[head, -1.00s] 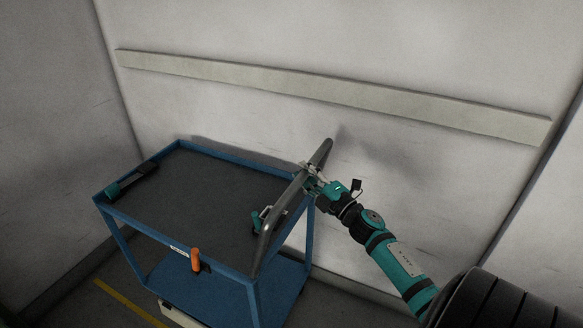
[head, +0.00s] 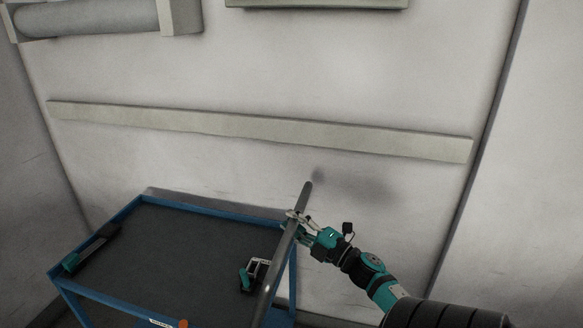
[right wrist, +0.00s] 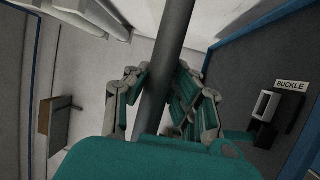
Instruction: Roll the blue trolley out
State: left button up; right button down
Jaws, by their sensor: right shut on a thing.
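The blue trolley (head: 210,209) stands at the lower left of the head view, near the back wall. It has a dark top deck and a blue rim, and its lower part is cut off by the picture's bottom edge. Its grey handle bar (head: 274,268) slants up along its right end. My right gripper (head: 295,218) is shut on the upper part of this bar. The right wrist view shows the bar (right wrist: 176,28) running between the gripper's fingers (right wrist: 158,88). My left gripper is in neither view.
A dark and teal tool (head: 92,248) lies at the deck's left edge. A small pale and black item (head: 256,270) lies near the handle, by a "BUCKLE" label (right wrist: 291,86) in the wrist view. A pale rail (head: 250,127) runs along the wall. An orange knob (head: 183,323) shows at the trolley's front.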

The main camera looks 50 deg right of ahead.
jog(key=c, duration=1.1)
grip_release()
jog(key=s, duration=0.4)
jog(key=s+f, duration=0.1)
jog(key=s, duration=0.3)
jog(key=s+f, duration=0.1)
jog(key=s, duration=0.3)
jog(key=shift+f, duration=0.1)
